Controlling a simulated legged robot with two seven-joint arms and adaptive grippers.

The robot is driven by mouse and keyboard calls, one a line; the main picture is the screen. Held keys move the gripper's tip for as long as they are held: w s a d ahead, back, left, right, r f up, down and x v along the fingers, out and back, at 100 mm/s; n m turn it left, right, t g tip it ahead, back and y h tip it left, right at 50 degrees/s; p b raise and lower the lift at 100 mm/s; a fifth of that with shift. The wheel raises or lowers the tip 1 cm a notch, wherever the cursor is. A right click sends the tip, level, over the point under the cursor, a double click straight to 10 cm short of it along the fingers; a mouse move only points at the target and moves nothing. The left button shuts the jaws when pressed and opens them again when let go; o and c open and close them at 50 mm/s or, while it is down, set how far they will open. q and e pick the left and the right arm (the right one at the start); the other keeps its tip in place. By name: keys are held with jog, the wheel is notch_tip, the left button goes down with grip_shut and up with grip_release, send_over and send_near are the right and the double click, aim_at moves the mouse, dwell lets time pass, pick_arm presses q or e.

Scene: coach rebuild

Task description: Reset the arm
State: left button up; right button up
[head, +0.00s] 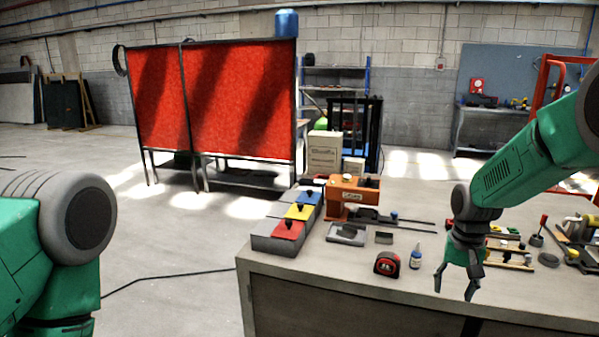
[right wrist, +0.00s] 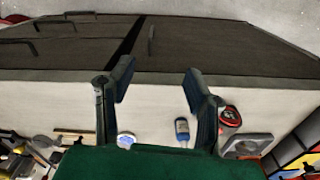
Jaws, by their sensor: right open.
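My right arm (head: 530,155) is green and grey and reaches in from the right over the workbench. Its gripper (head: 455,284) points down above the bench top, right of a small blue-capped bottle. The two dark fingers stand apart with nothing between them, and they also show spread in the right wrist view (right wrist: 157,85). My left arm (head: 45,240) shows only as a green and grey part at the left edge. Its gripper is out of view.
The workbench (head: 340,275) holds a red tape measure (head: 387,264), the bottle (head: 415,257), an orange tool (head: 350,195), coloured bins (head: 290,228) and several hand tools at right. A red welding screen (head: 240,95) stands behind. The floor at left is mostly open.

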jog(key=s+a+f+n+b, duration=0.1)
jog(key=s+a+f+b, duration=0.15)
jog(key=s+f, duration=0.75)
jog(key=s+a+f+n+b, duration=0.15)
jog(key=s+f+b, duration=0.35)
jog(key=f, duration=0.9)
jog(key=s+a+f+n+b, duration=0.1)
jog(key=s+f, duration=0.3)
jog(key=s, duration=0.7)
jog(key=s+f+n+b, duration=0.2)
jog(key=s+f+b, duration=0.2)
jog(key=s, duration=0.8)
jog(key=shift+s+a+n+t, duration=0.25)
jog(key=shift+a+n+t, duration=0.05)
jog(key=shift+a+n, duration=0.05)
